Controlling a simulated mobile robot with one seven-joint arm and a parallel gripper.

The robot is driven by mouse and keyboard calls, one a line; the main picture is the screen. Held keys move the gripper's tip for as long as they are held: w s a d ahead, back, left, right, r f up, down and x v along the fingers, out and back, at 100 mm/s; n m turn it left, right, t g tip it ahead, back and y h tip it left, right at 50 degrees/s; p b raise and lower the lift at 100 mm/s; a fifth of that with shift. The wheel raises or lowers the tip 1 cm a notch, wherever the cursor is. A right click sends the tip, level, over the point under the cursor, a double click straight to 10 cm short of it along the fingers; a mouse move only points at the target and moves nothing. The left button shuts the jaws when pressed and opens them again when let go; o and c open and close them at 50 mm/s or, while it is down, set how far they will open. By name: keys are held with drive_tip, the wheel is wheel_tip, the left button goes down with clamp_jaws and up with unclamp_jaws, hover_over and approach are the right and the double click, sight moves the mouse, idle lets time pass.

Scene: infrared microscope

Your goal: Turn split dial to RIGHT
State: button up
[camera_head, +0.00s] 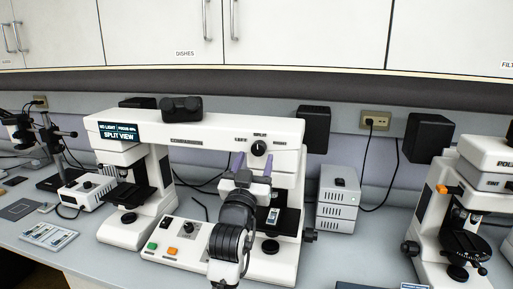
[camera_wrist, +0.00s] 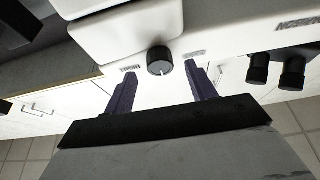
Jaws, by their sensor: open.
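The split dial (camera_head: 259,148) is a round black knob on the white bridge of the comparison microscope, with LEFT, SPLIT and RIGHT lettered around it. Its white mark points up, toward SPLIT. The display (camera_head: 118,132) reads SPLIT VIEW. My gripper (camera_head: 253,159) is open and empty, with its purple fingers just below and in front of the dial. In the wrist view, turned upside down, the dial (camera_wrist: 160,58) lies between the two fingertips, one on each side. A gap shows on both sides; how far the tips are from the panel is hard to tell.
Black eyepieces (camera_head: 182,108) sit on top of the bridge. A control box (camera_head: 180,243) with buttons stands below, left of my arm. A grey stacked unit (camera_head: 339,200) and another microscope (camera_head: 467,215) stand to the right. The wall behind holds cabinets.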

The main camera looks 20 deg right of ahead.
sight(259, 148)
drive_tip(key=shift+p+x, duration=0.3)
drive_tip(key=shift+x, duration=1.1)
drive_tip(key=shift+c, duration=0.5)
drive_tip(key=shift+a, duration=0.1)
drive_tip(key=c, duration=0.9)
drive_tip(key=shift+f, duration=0.1)
